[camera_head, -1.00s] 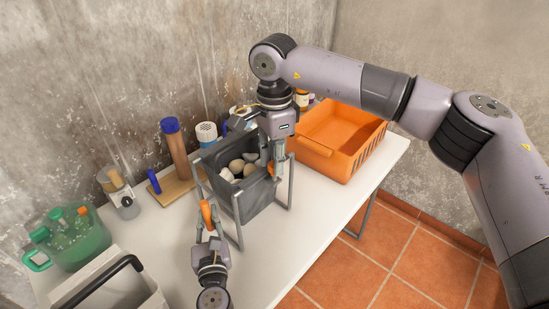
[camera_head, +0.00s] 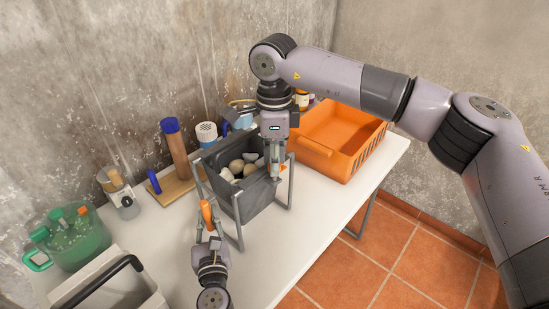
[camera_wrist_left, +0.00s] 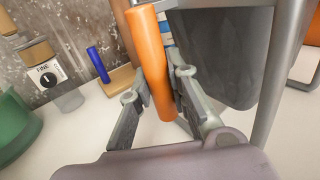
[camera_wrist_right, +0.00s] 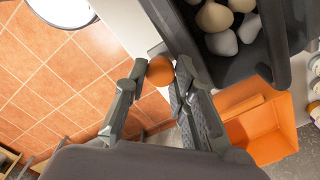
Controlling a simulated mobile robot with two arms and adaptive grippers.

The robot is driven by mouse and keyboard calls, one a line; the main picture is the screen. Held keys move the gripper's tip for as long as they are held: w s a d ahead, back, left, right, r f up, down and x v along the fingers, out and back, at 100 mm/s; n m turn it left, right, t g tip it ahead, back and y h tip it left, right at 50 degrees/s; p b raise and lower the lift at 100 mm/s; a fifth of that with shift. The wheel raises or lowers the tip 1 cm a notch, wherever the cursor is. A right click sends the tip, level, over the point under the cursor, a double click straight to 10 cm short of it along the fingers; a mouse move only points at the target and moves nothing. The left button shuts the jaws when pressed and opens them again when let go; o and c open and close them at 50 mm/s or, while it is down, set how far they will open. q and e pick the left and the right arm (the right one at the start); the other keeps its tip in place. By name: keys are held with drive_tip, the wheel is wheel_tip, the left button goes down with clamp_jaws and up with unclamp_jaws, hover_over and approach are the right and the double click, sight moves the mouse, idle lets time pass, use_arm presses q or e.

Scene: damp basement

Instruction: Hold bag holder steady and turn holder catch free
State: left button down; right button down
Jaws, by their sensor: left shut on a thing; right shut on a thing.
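The bag holder is a grey metal frame (camera_head: 239,238) around a dark grey bin (camera_head: 260,196) that holds several pale round lumps (camera_head: 238,168). An orange cylindrical grip (camera_head: 206,212) is on the frame's near left side. My left gripper (camera_head: 209,233) is shut on this orange grip (camera_wrist_left: 152,65), which stands between its fingers in the left wrist view. My right gripper (camera_head: 275,172) points down at the bin's right side. In the right wrist view it is shut on a round orange catch (camera_wrist_right: 160,70) beside the bin rim. In the head view the fingers mostly hide this catch.
An orange crate (camera_head: 345,160) stands right of the bin. A wooden board with a blue-capped cylinder (camera_head: 170,125), a green tub (camera_head: 75,245) and a white container with a black handle (camera_head: 125,285) are to the left. The table front (camera_head: 265,260) is clear.

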drive_tip(key=c, duration=1.3)
unclamp_jaws()
drive_tip(key=shift+r, duration=0.1)
wheel_tip(320, 180, up, 12)
drive_tip(key=shift+f, duration=0.1)
use_arm(q)
drive_tip(key=c, duration=1.4)
unclamp_jaws()
drive_tip(key=shift+c, duration=0.2)
